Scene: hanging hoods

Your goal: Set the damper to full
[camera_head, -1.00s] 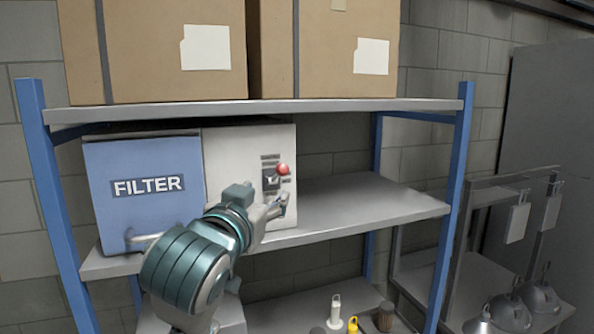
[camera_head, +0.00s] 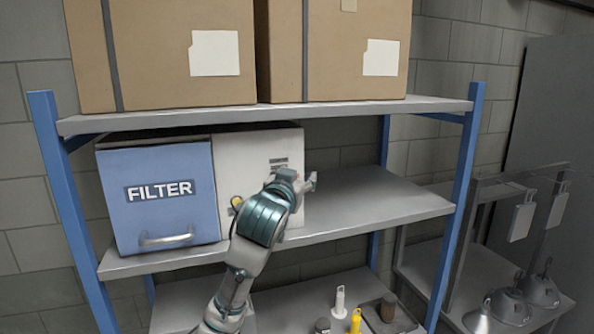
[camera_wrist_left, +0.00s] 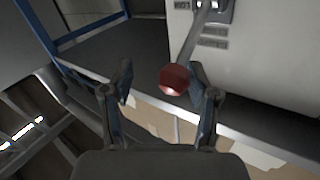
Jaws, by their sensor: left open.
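The damper lever's red knob (camera_wrist_left: 173,80) shows in the left wrist view on a grey stem (camera_wrist_left: 190,42). The stem comes from a metal switch plate (camera_wrist_left: 214,10) on the white unit's face. Label strips sit beside the plate. My left gripper (camera_wrist_left: 163,82) is open, with the knob between its fingers in the picture, nearer the right one; contact cannot be told. In the head view my left gripper (camera_head: 308,183) is in front of the white unit (camera_head: 232,160) and hides the knob and lever. My right gripper is not in view.
A blue FILTER box (camera_head: 160,222) with a handle adjoins the white unit on the middle shelf (camera_head: 360,212). The shelf is clear to the right. Cardboard boxes (camera_head: 170,65) fill the top shelf. Small bottles and brushes (camera_head: 340,302) stand on the low shelf.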

